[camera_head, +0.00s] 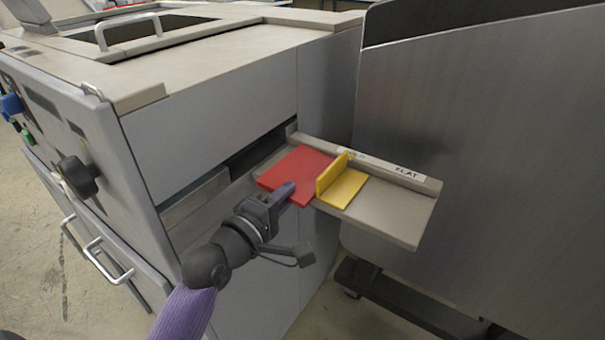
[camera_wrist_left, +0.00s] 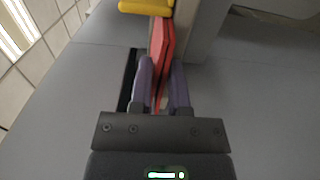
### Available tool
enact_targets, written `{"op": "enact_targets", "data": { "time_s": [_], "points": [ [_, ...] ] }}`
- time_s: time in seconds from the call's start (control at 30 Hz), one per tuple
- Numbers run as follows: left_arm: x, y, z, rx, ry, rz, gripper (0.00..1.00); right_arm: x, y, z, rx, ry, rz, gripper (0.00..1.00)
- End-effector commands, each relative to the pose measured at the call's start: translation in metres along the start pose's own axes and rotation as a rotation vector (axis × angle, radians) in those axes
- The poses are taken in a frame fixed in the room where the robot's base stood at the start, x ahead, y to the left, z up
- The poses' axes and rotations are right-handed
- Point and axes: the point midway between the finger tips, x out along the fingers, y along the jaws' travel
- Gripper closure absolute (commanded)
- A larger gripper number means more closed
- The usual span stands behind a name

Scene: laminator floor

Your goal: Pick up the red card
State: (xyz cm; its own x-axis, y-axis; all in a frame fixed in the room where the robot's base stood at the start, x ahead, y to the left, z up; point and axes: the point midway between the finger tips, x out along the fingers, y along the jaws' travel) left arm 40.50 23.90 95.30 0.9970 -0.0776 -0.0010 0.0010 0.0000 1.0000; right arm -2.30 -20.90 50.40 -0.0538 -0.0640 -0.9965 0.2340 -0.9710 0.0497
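The red card (camera_head: 297,172) lies flat on a beige tray (camera_head: 395,220) that sticks out of the machine, with its near edge toward my arm. My left gripper (camera_head: 286,193) is at that near edge. In the left wrist view the red card (camera_wrist_left: 161,45) is seen edge-on and reaches between the two purple fingers of the left gripper (camera_wrist_left: 162,68). The fingers stand apart, one on each face of the card, with some gap showing. Whether either finger touches it is unclear. My right gripper is not in view.
A yellow angled piece (camera_head: 345,186) with an upright wall stands on the tray right beside the card; it also shows in the left wrist view (camera_wrist_left: 146,7). The tray's raised back edge bears a "FLAT" label (camera_head: 407,173). A large metal panel (camera_head: 480,150) stands to the right.

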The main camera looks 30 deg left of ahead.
Motion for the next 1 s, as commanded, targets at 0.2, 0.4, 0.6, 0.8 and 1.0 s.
{"op": "enact_targets", "data": {
  "time_s": [0.2,0.4,0.6,0.8,1.0],
  "points": [
    [0.0,0.0,0.0,0.0,0.0,0.0,1.0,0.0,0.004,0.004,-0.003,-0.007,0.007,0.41],
    [0.0,0.0,0.0,0.0,0.0,0.0,1.0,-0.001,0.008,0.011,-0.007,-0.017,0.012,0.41],
    [0.0,0.0,0.0,0.0,0.0,0.0,1.0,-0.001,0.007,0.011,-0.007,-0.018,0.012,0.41],
    [0.0,0.0,0.0,0.0,0.0,-0.001,1.0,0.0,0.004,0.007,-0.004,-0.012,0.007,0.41],
    [0.0,0.0,0.0,0.0,0.0,-0.001,1.0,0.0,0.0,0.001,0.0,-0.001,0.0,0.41]
  ]
}}
